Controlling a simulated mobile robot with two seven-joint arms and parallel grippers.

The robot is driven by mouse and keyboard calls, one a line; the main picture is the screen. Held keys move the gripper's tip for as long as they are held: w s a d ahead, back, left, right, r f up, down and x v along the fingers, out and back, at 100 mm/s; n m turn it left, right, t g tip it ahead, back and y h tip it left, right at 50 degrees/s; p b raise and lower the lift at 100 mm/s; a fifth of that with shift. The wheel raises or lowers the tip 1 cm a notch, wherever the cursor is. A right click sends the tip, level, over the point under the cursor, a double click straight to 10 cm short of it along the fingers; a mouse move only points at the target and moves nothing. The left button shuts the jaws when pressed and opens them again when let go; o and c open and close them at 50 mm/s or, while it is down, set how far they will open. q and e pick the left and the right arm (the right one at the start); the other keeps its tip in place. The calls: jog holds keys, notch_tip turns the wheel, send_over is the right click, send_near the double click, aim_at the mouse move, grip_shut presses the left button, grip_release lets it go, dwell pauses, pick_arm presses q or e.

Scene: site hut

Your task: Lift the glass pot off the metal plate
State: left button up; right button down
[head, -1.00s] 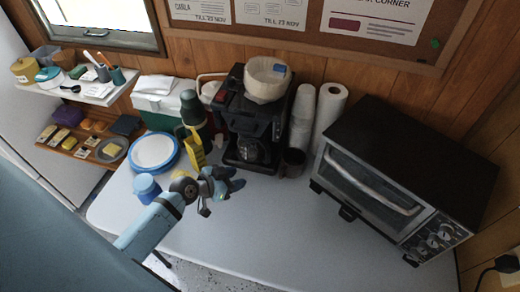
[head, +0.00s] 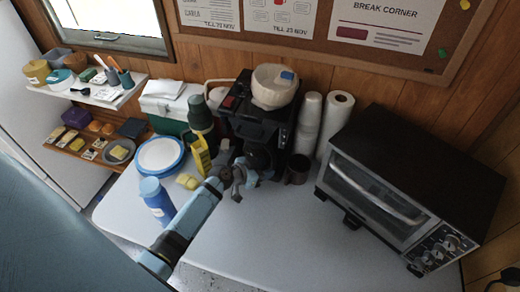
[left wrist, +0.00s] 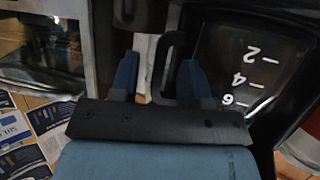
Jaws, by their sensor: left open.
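The glass pot (head: 259,158) stands in the lower bay of the black coffee maker (head: 262,126), partly hidden by my left gripper (head: 240,178). In the left wrist view the dark pot (left wrist: 235,65) is at the right, with white level marks. Its black handle (left wrist: 168,60) lies between the two blue fingers of my open left gripper (left wrist: 158,78); I cannot tell whether either finger touches it. The metal plate under the pot is hidden. My right gripper is not in view.
A dark mug (head: 297,169) stands right of the coffee maker. A green flask (head: 201,116), a yellow carton (head: 201,158) and a blue bottle (head: 155,198) stand left. A toaster oven (head: 400,180) fills the right side. The front table (head: 290,230) is clear.

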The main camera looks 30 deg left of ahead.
pick_arm(q)
jog(key=shift+x, duration=1.6)
jog(key=shift+a+f, duration=0.1)
jog(key=shift+f, duration=0.05)
grip_shut()
jog(key=shift+r, duration=0.85)
jog(key=s+d+b, duration=0.1)
jog(key=s+d, duration=0.3)
jog(key=s, duration=1.3)
jog(key=shift+s+d+r+b, duration=0.25)
jog(key=shift+r+b, duration=0.05)
jog(key=shift+s, duration=0.1)
